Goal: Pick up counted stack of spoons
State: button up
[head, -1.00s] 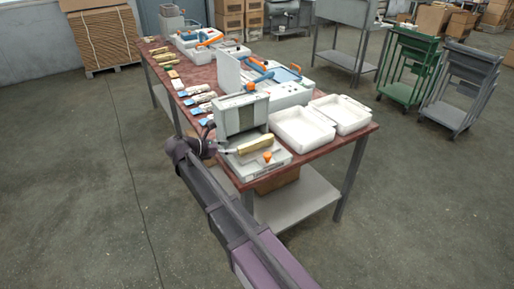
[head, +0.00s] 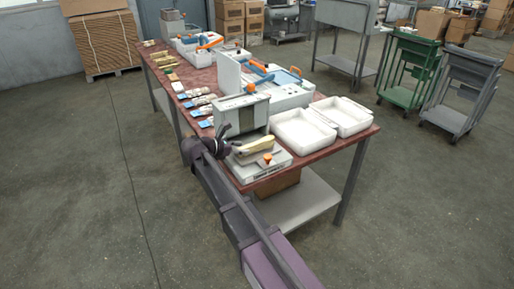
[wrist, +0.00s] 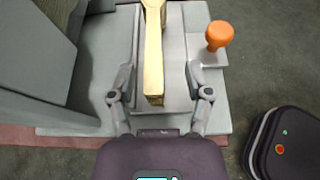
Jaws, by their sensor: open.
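A stack of pale wooden spoons (wrist: 154,62) lies on the grey tray of a small machine, its near end facing me in the wrist view. The stack (head: 257,146) also shows in the head view, at the table's near end. My gripper (wrist: 160,85) is open, with one finger on each side of the stack's near end and a gap on both sides. In the head view my gripper (head: 226,140) is at the left side of the machine (head: 262,165). How many spoons are in the stack cannot be told.
An orange knob (wrist: 219,35) stands right of the stack. The machine's upright grey housing (head: 241,115) rises behind it. Two white trays (head: 303,131) sit to the right on the red table. Several packets and spoon bundles (head: 200,101) line the far left edge.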

aim_at(246, 146)
jog(key=shift+w+b+x, duration=0.25)
jog(key=shift+b+x, duration=0.35)
jog(key=shift+x, duration=1.55)
jog(key=shift+a+r, duration=0.1)
jog(key=shift+r, duration=0.05)
jog(key=shift+c, duration=0.3)
grip_shut()
